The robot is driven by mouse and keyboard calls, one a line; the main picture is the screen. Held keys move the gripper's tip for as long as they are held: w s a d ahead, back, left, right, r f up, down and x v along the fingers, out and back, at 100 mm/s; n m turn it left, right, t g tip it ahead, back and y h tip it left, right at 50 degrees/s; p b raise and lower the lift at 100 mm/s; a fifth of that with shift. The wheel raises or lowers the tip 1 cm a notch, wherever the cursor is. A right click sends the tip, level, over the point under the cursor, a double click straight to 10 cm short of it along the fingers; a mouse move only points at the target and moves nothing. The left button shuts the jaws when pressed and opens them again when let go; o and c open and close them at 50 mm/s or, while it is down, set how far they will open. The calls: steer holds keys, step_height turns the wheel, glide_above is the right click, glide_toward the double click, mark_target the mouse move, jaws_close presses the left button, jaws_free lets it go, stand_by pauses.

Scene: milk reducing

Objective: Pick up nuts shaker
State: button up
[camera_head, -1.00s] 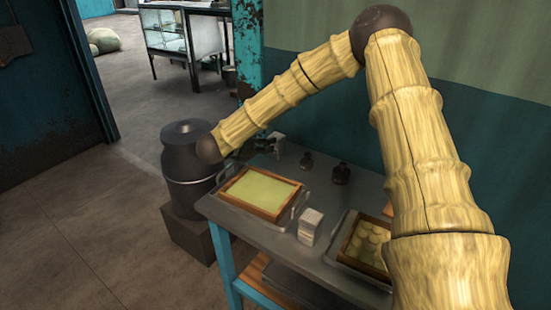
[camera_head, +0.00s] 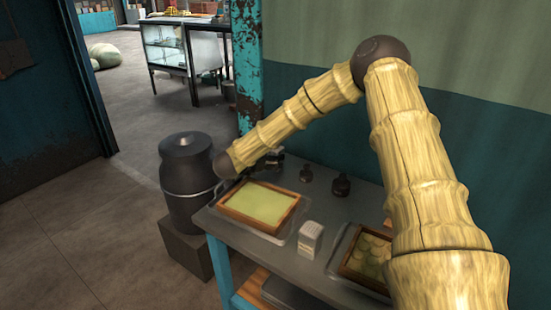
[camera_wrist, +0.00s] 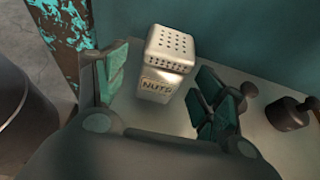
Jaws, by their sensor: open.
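The nuts shaker (camera_wrist: 165,68) is a pale, squarish can with a perforated top and the word NUTS on its front. It stands upright on the grey table near the wall. My gripper (camera_wrist: 160,92) is open, its teal-padded fingers on either side of the shaker, with visible gaps in the wrist view. It does not hold the shaker. In the head view my gripper (camera_head: 268,160) is at the table's far left corner, and the shaker is mostly hidden there by the gripper.
A tray with a yellow-green slab (camera_head: 259,205), a white box (camera_head: 311,238) and a second wooden tray (camera_head: 366,252) are nearer. A dark metal can (camera_head: 189,185) stands left of the table; the teal wall is behind.

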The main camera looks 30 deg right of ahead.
steer(key=shift+p+x, duration=0.45)
steer(key=shift+x, duration=1.85)
steer(key=shift+s, duration=0.1)
steer(key=c, duration=1.2)
